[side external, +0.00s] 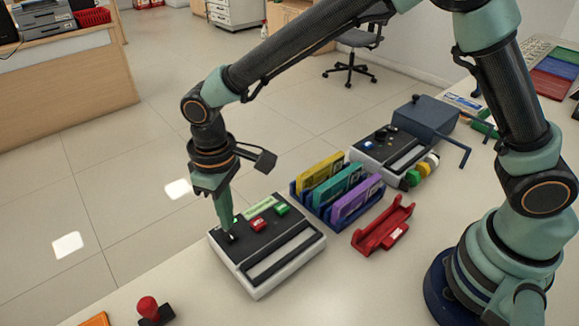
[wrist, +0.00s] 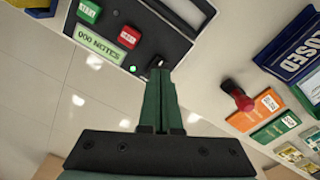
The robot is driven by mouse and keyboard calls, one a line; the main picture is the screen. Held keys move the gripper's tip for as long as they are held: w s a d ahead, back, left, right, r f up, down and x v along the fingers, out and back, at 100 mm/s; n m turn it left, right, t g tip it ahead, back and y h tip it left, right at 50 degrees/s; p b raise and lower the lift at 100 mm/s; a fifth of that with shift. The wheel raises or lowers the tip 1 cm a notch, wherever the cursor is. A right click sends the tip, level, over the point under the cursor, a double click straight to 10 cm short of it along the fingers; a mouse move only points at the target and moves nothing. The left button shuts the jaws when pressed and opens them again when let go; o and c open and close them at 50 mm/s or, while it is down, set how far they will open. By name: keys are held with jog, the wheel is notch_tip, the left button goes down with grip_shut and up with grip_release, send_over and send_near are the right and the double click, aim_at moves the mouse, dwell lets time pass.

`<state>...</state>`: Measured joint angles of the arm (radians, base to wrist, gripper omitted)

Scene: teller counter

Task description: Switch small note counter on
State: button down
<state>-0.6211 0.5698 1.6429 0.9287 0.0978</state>
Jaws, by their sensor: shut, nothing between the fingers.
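The small note counter (side external: 262,277) is a white and black box at the counter's front edge. In the wrist view its display (wrist: 100,44) is lit and reads "000 NOTES". A small green light (wrist: 132,69) glows beside a toggle switch (wrist: 156,61). A red button (wrist: 129,37) and a green button (wrist: 89,10) are on its panel. My gripper (side external: 229,228) is shut and empty, pointing down at the switch end of the panel. In the wrist view my fingertips (wrist: 158,72) are right at the switch and partly hide it; I cannot tell whether they touch.
A blue rack (side external: 318,213) with upright coloured cassettes and a red holder (side external: 384,226) stand close by. A larger machine (side external: 368,153) and a dark blue box (side external: 424,115) are behind. A red-knobbed stamp (side external: 148,308) stands at the front.

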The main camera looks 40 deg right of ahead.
aim_at(232, 235)
jog(key=shift+r, duration=1.9)
jog(key=d+r+m+t, duration=0.2)
jog(key=d+r+m, duration=0.1)
jog(key=d+r, duration=0.8)
jog(key=s+d+m+t, duration=0.1)
jog(key=s+d, duration=0.3)
jog(key=d, duration=0.3)
jog(key=s+d+m+t, duration=0.2)
jog(key=s+d, duration=0.2)
jog(key=d, duration=0.4)
jog(key=shift+s+d+r+t, duration=0.25)
jog(key=shift+r+t, duration=0.05)
jog(key=shift+r, duration=0.15)
